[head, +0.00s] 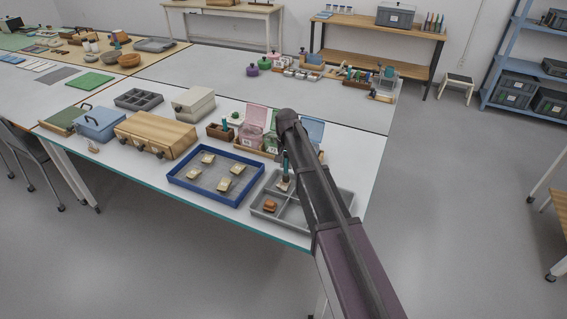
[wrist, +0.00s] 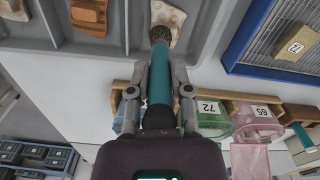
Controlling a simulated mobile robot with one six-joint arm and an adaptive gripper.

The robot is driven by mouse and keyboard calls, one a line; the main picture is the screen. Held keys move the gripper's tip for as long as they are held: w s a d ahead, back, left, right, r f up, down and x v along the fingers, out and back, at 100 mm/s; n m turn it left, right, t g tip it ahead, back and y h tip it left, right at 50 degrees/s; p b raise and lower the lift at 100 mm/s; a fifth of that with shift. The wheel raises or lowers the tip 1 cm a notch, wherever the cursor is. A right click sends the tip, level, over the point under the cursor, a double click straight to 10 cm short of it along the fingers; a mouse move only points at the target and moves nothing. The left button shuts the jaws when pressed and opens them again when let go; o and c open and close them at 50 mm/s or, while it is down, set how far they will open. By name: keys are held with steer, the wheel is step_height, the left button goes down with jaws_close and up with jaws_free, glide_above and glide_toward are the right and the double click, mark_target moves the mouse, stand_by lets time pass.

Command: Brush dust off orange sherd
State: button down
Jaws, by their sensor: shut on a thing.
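My gripper (wrist: 158,95) is shut on a brush with a teal handle (wrist: 159,75) and dark bristles (wrist: 160,35), pointing down over the grey divided tray (wrist: 120,48). The orange sherd (wrist: 90,14) lies in a compartment of that tray, to the left of the bristles in the wrist view and apart from them. In the head view the orange sherd (head: 269,206) is in the tray's front left part. The bristle tip overlaps a cream sherd (wrist: 170,16) in the wrist view; I cannot tell if they touch. My arm hides part of the tray in the head view.
A blue tray (head: 170,181) with several labelled cream pieces stands left of the grey tray. Behind stand a wooden case (head: 155,135) and pink (wrist: 260,125) and green bins with number labels. The table's front edge (head: 215,208) lies close to both trays.

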stand_by(0.4)
steer(key=shift+w+a, duration=0.4)
steer(key=shift+a, duration=0.35)
steer(key=shift+s+d, duration=0.1)
steer(key=shift+s+d, duration=0.3)
steer(key=shift+d, duration=0.45)
steer(key=shift+w+a, duration=0.4)
steer(key=shift+a, duration=0.45)
steer(key=shift+d, duration=0.1)
steer(key=shift+s+d, duration=0.4)
steer(key=shift+d, duration=0.35)
steer(key=shift+w+a, duration=0.1)
steer(key=shift+a, duration=0.05)
